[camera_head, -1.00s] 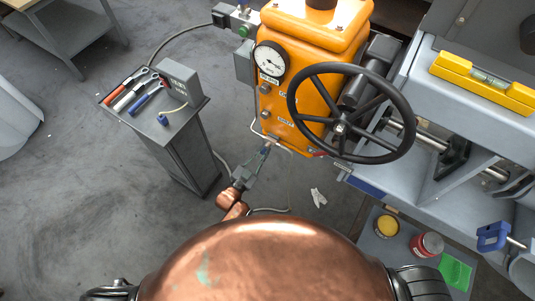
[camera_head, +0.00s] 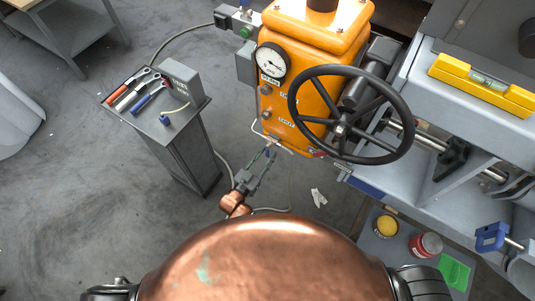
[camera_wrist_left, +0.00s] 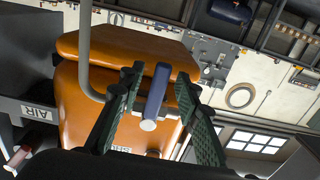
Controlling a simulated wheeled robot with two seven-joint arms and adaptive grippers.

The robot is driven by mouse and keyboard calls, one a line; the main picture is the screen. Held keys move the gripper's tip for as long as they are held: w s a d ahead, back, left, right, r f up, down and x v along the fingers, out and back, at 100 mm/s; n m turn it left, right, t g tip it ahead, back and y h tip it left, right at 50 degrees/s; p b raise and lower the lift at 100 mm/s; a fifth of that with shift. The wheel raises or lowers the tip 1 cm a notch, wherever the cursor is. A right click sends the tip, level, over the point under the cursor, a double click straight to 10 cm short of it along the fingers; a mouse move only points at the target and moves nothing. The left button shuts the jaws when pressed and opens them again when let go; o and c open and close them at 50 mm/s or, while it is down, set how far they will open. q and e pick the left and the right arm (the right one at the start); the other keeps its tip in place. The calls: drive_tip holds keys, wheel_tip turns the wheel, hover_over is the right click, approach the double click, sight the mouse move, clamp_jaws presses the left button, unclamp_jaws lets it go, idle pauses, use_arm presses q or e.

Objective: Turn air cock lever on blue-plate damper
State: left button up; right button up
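The orange damper housing (camera_head: 305,90) stands in the middle, with a black handwheel (camera_head: 350,115) on its front. It also shows in the wrist view (camera_wrist_left: 85,110). A blue lever (camera_wrist_left: 157,88) with a pale round end hangs in front of the orange body in the wrist view. My left gripper (camera_head: 267,153) is just below the housing's lower edge. In the wrist view, its green fingers (camera_wrist_left: 155,95) are apart on both sides of the lever, with gaps visible. I cannot tell whether it is the air cock lever. My right gripper is out of view.
A bent grey rod (camera_wrist_left: 84,60) runs close beside the left finger. A grey stand (camera_head: 180,140) holding hand tools is to the left. A grey bench (camera_head: 470,130) with a yellow level (camera_head: 480,82) is to the right.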

use_arm(q)
drive_tip(key=shift+s+a, duration=0.35)
drive_tip(key=shift+s, duration=0.1)
drive_tip(key=shift+s+a, duration=0.1)
drive_tip(key=shift+s, duration=0.05)
drive_tip(key=shift+p+v, duration=1.05)
drive_tip(key=shift+v, duration=0.65)
drive_tip(key=v, duration=0.2)
drive_tip(key=shift+s+a+p, duration=0.15)
drive_tip(key=shift+s+p, duration=0.1)
drive_tip(key=shift+p, duration=0.15)
